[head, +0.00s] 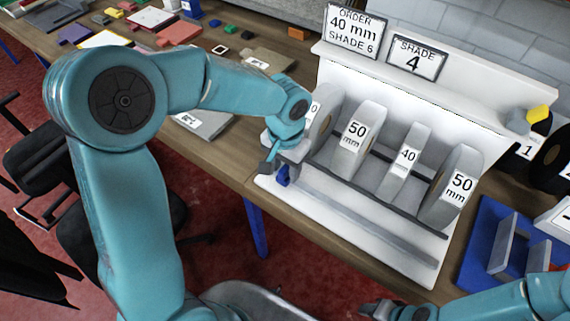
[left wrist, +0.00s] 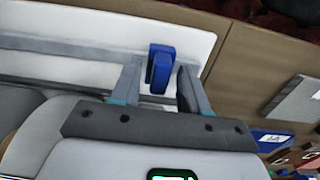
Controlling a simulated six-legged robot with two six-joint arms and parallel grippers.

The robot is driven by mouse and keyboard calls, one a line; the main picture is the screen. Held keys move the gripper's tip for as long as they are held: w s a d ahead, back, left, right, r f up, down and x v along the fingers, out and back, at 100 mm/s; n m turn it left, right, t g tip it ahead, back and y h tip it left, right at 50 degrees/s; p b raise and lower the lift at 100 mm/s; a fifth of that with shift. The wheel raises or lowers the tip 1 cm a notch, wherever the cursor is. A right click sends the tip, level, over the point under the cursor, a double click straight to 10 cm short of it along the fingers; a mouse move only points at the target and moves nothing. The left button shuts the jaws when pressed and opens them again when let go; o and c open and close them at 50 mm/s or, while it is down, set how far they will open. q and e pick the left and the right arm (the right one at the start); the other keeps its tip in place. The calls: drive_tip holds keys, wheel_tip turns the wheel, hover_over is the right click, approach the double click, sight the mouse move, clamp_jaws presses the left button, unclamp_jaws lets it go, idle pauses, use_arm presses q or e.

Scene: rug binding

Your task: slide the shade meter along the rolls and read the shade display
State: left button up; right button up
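A small blue block (head: 283,175) is at the left end of the white roll stand (head: 345,225); I cannot tell whether it is part of the shade meter. My left gripper (head: 271,163) is at it. In the left wrist view the left gripper's fingers (left wrist: 158,85) are apart, with the blue block (left wrist: 160,68) between them and gaps at both sides. A dark display (left wrist: 172,175) with green marks is cut off at the bottom edge. Grey rolls labelled 50 (head: 355,135), 40 (head: 408,158) and 50 (head: 460,188) stand in the stand. My right gripper (head: 378,310) is at the bottom edge, its fingers unclear.
One sign (head: 352,30) reads order 40 mm, shade 6; another (head: 416,58) reads shade 4. A grey and yellow item (head: 530,118) is at the stand's right end. A blue tray (head: 480,245) lies right. Several small coloured pieces cover the wooden table (head: 225,175) at left.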

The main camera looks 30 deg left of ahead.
sight(285, 167)
use_arm(q)
wheel_tip(285, 167, up, 16)
drive_tip(key=shift+r, duration=0.25)
idle(0.4)
drive_tip(key=shift+f, duration=0.1)
